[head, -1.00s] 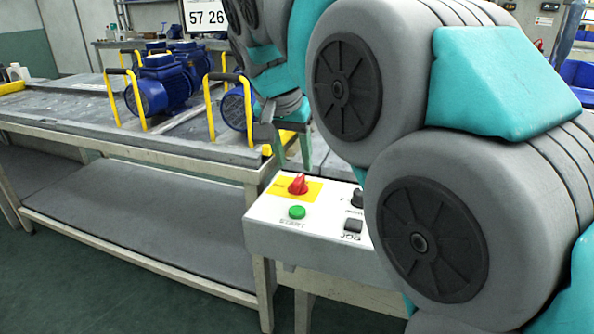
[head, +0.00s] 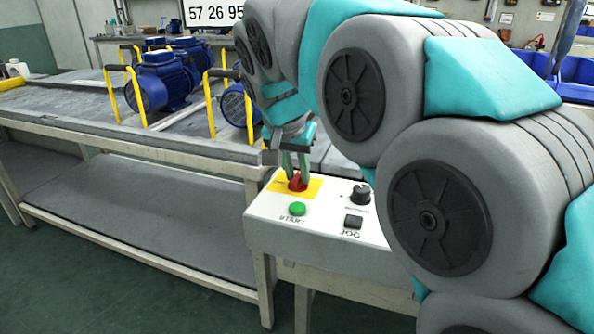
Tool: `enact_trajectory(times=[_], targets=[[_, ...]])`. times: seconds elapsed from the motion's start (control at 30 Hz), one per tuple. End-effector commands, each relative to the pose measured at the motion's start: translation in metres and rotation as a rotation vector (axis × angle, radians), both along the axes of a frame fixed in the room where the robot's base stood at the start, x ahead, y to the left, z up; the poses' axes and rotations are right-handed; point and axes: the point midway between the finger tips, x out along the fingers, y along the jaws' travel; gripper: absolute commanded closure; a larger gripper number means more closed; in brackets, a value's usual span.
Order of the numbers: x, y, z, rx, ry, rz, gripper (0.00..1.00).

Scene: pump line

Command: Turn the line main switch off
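The line main switch is a red rotary knob (head: 297,184) on a yellow plate (head: 312,189), on top of a white control box (head: 270,228). My gripper (head: 297,178) points down at the knob from above, with its teal fingers on either side of it. The fingers hide part of the knob and its handle angle. I cannot tell whether the fingers press on it. A green start button (head: 297,209) sits just in front of the knob.
A black dial (head: 360,194) and a black jog button (head: 353,222) are on the same box, to the right. Blue pumps (head: 163,82) with yellow handles stand on the grey line (head: 70,105) behind. My arm fills the right side.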

Motion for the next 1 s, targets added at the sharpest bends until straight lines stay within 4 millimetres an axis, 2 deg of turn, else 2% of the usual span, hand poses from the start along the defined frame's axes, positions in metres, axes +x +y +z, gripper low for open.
enact_trajectory(times=[0.03, 0.2, 0.73, 1.0], targets=[[0.0, 0.0, 0.0, 0.0, 0.0, 0.0, 0.8], [-0.0001, 0.0, -0.0001, 0.0, 0.0, 0.0, 0.99], [-0.0001, -0.0002, -0.0001, 0.0, 0.0, 0.012, 1.0], [-0.0009, -0.0015, -0.0013, 0.001, 0.004, 0.124, 1.0]])
